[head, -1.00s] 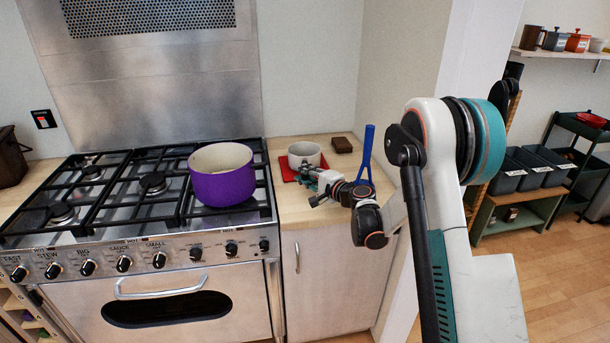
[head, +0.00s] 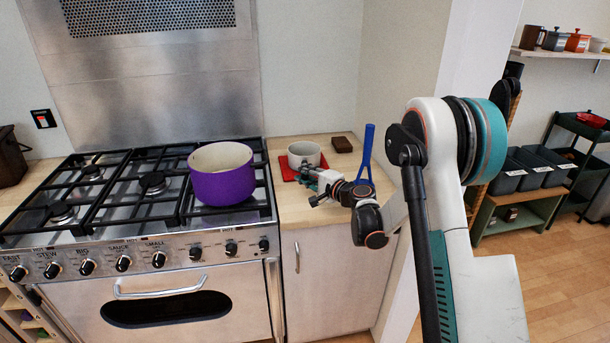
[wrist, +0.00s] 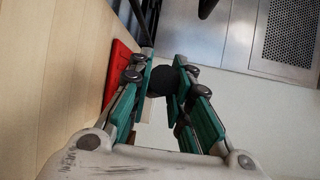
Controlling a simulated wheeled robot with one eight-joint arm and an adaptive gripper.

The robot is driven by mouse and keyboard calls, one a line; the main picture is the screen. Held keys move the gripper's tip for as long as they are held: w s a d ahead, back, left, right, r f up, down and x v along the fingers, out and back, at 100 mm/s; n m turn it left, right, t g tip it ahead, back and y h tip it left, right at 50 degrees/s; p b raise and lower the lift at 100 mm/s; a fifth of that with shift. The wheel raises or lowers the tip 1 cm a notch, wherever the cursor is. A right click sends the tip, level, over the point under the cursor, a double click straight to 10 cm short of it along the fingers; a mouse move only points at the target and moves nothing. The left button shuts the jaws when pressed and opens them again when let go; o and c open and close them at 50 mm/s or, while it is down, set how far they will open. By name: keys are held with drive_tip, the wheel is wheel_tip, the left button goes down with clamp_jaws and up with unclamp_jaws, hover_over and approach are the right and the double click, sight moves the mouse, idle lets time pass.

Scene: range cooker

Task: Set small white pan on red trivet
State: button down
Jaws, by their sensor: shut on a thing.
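The small white pan (head: 304,150) stands upright over the red trivet (head: 289,173) on the wooden counter right of the cooker. Whether it rests fully on the trivet or is just above it I cannot tell. The trivet's red edge (wrist: 119,70) also shows at the left in the wrist view. My gripper (head: 310,174) is at the pan's near side, low over the counter. In the wrist view its fingers (wrist: 163,82) are closed around a dark piece, which looks like the pan's handle. The pan's body is mostly hidden there.
A purple pot (head: 222,178) stands on the cooker's right burners, left of the trivet. A small dark brown block (head: 342,145) lies behind right of the pan. A blue utensil (head: 367,150) stands upright close to my arm. The counter's front is clear.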

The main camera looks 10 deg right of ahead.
drive_tip(key=c, duration=1.4)
unclamp_jaws()
